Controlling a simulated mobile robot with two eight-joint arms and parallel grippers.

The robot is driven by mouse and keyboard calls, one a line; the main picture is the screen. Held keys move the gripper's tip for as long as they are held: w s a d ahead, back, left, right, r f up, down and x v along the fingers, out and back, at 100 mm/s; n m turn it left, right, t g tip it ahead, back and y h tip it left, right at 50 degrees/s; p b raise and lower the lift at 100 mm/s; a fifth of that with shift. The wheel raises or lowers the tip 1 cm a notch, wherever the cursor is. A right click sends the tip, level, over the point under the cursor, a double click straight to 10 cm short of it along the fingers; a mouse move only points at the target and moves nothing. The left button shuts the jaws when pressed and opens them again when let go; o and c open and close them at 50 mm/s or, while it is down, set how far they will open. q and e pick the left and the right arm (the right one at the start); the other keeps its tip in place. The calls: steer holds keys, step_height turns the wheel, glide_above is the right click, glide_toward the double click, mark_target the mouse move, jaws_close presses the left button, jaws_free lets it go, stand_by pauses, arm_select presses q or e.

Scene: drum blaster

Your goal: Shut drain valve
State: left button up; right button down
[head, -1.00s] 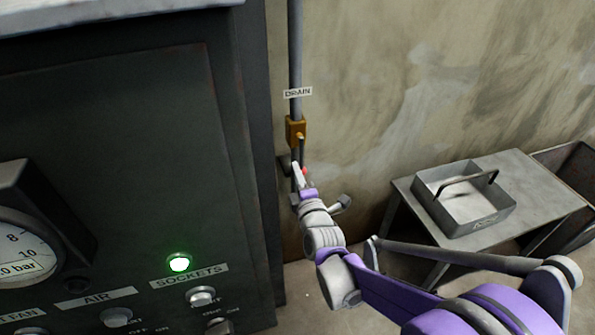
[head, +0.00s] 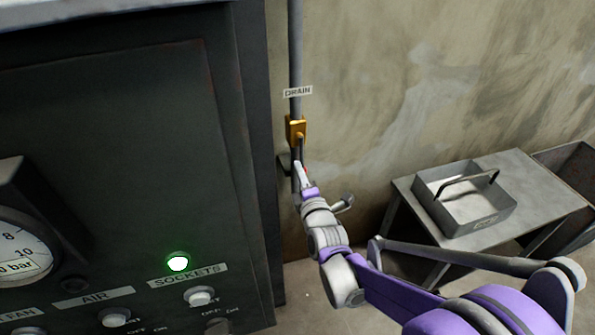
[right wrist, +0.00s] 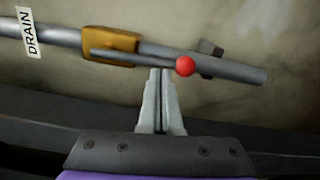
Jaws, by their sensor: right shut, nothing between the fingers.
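The brass drain valve (head: 296,131) sits on the grey vertical pipe, under the DRAIN label (head: 298,92). In the right wrist view the valve body (right wrist: 112,45) carries a lever (right wrist: 140,57) ending in a red knob (right wrist: 185,66). The lever lies nearly along the pipe, slightly angled to it. My right gripper (head: 299,166) is shut and empty. In the right wrist view its fingertips (right wrist: 161,72) are at the lever beside the knob; I cannot tell whether they touch. In the head view the gripper hides most of the knob. My left gripper is not in view.
A dark control panel (head: 130,150) with a gauge (head: 18,250), switches and a lit green lamp (head: 177,263) stands close left of the pipe. A metal tray (head: 465,210) rests on a small table (head: 545,212) at right. Bare wall lies behind the pipe.

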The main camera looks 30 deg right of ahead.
steer(key=shift+d, duration=0.15)
steer(key=shift+s+d+n, duration=0.15)
steer(key=shift+d+n, duration=0.35)
steer(key=shift+n, duration=0.4)
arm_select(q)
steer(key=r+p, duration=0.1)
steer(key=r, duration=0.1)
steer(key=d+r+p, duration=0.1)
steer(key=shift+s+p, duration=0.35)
arm_select(e)
steer(key=s+d+r+n, duration=0.1)
steer(key=d+r+n, duration=0.4)
steer(key=n, duration=0.9)
steer(key=shift+s+d+r+n+t+y, duration=0.3)
steer(key=shift+s+d+r, duration=0.05)
steer(key=shift+d, duration=0.75)
